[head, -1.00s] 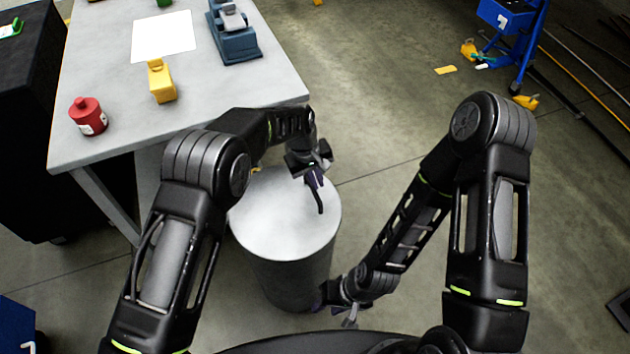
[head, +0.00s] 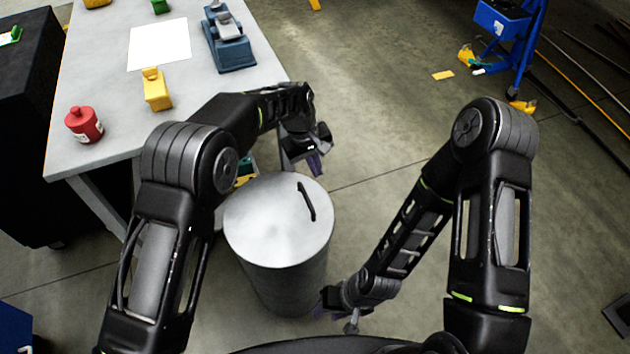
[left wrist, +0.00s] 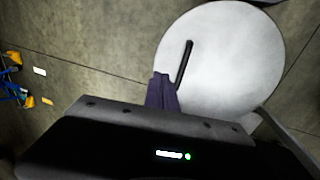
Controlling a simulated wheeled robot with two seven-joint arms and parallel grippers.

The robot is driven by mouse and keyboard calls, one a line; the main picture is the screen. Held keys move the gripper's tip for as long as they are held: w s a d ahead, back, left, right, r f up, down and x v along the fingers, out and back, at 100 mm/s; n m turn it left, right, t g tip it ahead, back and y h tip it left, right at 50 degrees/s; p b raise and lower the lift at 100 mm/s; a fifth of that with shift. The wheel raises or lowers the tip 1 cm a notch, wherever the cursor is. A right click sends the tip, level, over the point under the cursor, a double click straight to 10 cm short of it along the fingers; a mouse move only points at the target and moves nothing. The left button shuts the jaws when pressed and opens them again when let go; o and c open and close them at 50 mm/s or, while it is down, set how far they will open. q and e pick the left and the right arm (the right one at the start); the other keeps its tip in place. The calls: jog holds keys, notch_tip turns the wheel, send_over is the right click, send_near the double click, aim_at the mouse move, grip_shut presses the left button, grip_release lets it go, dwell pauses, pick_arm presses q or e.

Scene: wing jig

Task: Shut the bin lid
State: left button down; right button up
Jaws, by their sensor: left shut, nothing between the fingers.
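The bin (head: 290,285) is a grey metal cylinder standing on the floor in front of me. Its round lid (head: 262,225) lies flat over the top and looks seated all round. A black bar handle (head: 306,201) is on the lid; it also shows in the left wrist view (left wrist: 185,64). My left gripper (head: 316,165) is shut and empty, just beyond the lid's far edge and apart from the handle. In the left wrist view its purple fingers (left wrist: 161,90) are together beside the lid. My right gripper (head: 326,303) is low beside the bin's right side; its fingers are too small to read.
A grey table (head: 120,125) stands behind the bin at left, with a red bottle (head: 84,124), a yellow bottle (head: 157,90) and a blue machine (head: 229,45) on it. A blue cart (head: 505,20) is at the far right.

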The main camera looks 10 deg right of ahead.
pick_arm(q)
jog(key=r, duration=0.3)
jog(key=d+r, duration=0.1)
jog(key=r, duration=0.1)
jog(key=shift+w+r, duration=0.2)
jog(key=shift+r, duration=0.15)
